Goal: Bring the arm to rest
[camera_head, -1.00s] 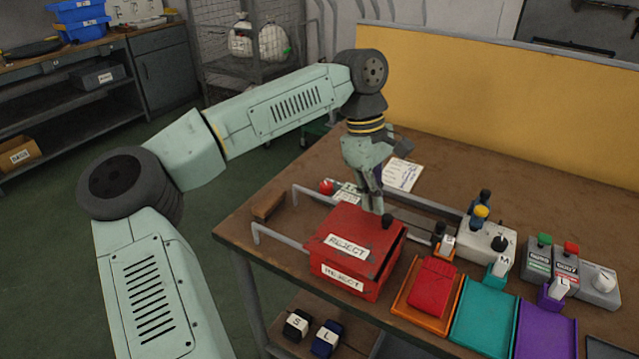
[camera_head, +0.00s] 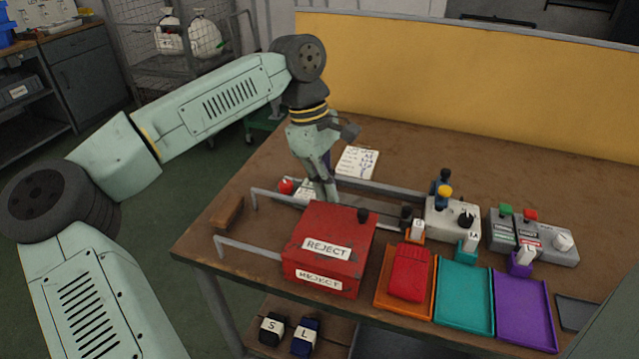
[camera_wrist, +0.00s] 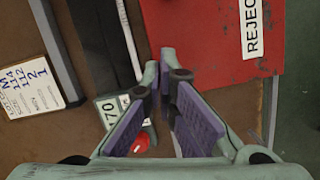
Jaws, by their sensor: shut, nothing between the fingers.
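My gripper (camera_head: 328,197) points down behind the red REJECT box (camera_head: 328,236), above the rail area of the workbench. In the wrist view my gripper (camera_wrist: 166,75) shows its two purple-padded fingers with the tips together and nothing between them. The red REJECT box (camera_wrist: 210,45) lies just beyond the fingertips there. The fingers partly cover a small display reading 70 (camera_wrist: 108,112) and a red knob (camera_wrist: 140,143). My arm reaches in from the left, bent at the elbow and wrist.
A paper note (camera_head: 357,162) lies behind the gripper. To the right are an orange tray (camera_head: 383,303) with a red folded item (camera_head: 410,274), a teal tray (camera_head: 464,297), a purple tray (camera_head: 524,311) and a control box (camera_head: 450,230). A yellow panel (camera_head: 450,90) backs the bench.

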